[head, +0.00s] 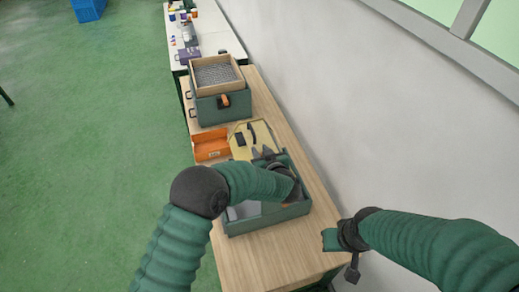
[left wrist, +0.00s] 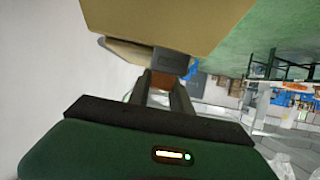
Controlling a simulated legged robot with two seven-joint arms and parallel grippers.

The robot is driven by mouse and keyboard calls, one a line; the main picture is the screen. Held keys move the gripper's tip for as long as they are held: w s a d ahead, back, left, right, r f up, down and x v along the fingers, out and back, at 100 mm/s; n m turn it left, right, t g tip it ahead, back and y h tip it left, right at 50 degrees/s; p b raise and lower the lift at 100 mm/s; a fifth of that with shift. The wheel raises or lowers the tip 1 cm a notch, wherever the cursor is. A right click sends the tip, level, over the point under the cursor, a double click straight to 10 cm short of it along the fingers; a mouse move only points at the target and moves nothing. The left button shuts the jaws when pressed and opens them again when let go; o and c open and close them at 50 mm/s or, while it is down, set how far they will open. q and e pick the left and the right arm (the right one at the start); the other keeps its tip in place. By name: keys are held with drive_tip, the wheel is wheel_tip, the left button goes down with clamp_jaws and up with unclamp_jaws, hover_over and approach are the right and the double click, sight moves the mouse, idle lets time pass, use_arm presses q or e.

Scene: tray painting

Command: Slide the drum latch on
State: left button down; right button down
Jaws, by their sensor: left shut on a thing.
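My left gripper (head: 263,153) reaches over the open green tray at the near edge of a beige panel (head: 241,148) with dark fittings. The panel also shows in the left wrist view (left wrist: 180,20), with a dark block (left wrist: 171,61) at its edge. There the left gripper's fingers (left wrist: 160,95) are shut on a small brown-orange piece (left wrist: 160,80) by that block. Which piece is the drum latch I cannot tell for certain. My right gripper (head: 338,240) hangs beyond the table's right edge; its jaws are unclear.
The open green tray (head: 240,228) stands on the wooden table (head: 262,262), partly hidden by my left arm. An orange box (head: 209,147) lies left of the panel. A green case (head: 209,115) with an orange latch (head: 224,101) bears a wooden crate (head: 231,88). A wall (head: 340,110) runs along the right.

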use_arm(q)
drive_tip(key=shift+s+d+f, duration=0.2)
drive_tip(key=shift+s+d, duration=0.05)
drive_tip(key=shift+s, duration=0.2)
drive_tip(key=shift+s+d+f, duration=0.1)
drive_tip(key=shift+d, duration=0.15)
drive_tip(key=c, duration=1.6)
unclamp_jaws()
drive_tip(key=shift+o, duration=1.3)
drive_tip(key=shift+s+a, duration=0.15)
drive_tip(key=shift+o, duration=0.9)
drive_tip(key=shift+s+a+r, duration=0.1)
drive_tip(key=shift+s+r, duration=0.05)
drive_tip(key=shift+r, duration=0.1)
drive_tip(key=shift+s+r, duration=0.15)
drive_tip(key=shift+s, duration=0.05)
drive_tip(key=shift+w+d, duration=0.1)
drive_tip(key=shift+d, duration=0.2)
drive_tip(key=shift+s+d+b, duration=0.2)
drive_tip(key=shift+s+b, duration=0.1)
drive_tip(key=shift+b, duration=0.05)
drive_tip(key=b+v, duration=0.4)
drive_tip(key=v, duration=1.2)
use_arm(e)
drive_tip(key=f, duration=0.3)
drive_tip(key=s+f, duration=0.1)
drive_tip(key=f, duration=0.1)
drive_tip(key=shift+d, duration=0.35)
